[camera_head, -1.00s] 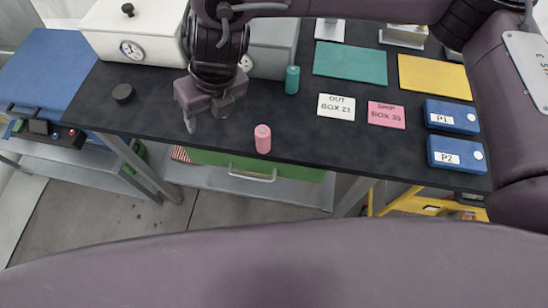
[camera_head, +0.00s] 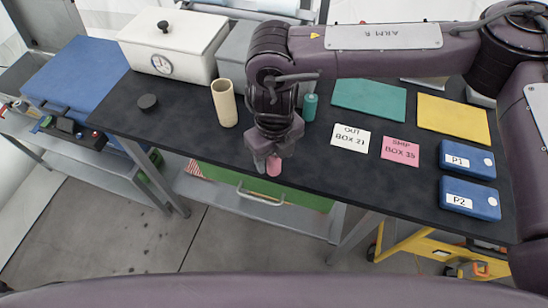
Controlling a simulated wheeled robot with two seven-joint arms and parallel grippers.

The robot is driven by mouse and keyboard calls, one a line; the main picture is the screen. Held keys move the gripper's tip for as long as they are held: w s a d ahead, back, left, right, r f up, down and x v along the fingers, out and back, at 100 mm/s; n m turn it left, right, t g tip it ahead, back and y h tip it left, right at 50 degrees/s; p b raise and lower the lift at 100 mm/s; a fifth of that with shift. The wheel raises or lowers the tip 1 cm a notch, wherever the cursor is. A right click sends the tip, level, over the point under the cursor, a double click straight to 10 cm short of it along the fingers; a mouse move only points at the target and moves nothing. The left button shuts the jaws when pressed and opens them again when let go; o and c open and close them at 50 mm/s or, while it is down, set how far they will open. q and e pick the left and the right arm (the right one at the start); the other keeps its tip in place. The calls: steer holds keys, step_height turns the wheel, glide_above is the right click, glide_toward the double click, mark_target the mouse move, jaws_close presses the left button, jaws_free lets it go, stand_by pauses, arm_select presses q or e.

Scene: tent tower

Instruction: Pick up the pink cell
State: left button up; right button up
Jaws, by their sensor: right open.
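The pink cell (camera_head: 274,166) is a small upright cylinder near the front edge of the dark table (camera_head: 350,185). My right gripper (camera_head: 267,163) is just above and around it, with the fingers pointing down. Its fingers are open, and they hide part of the cell, so I cannot tell whether they touch it. A teal cell (camera_head: 310,106) stands behind and to the right of the gripper. My left gripper is not in view.
Cream (camera_head: 173,40) and grey boxes stand behind.

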steer(key=c, duration=1.1)
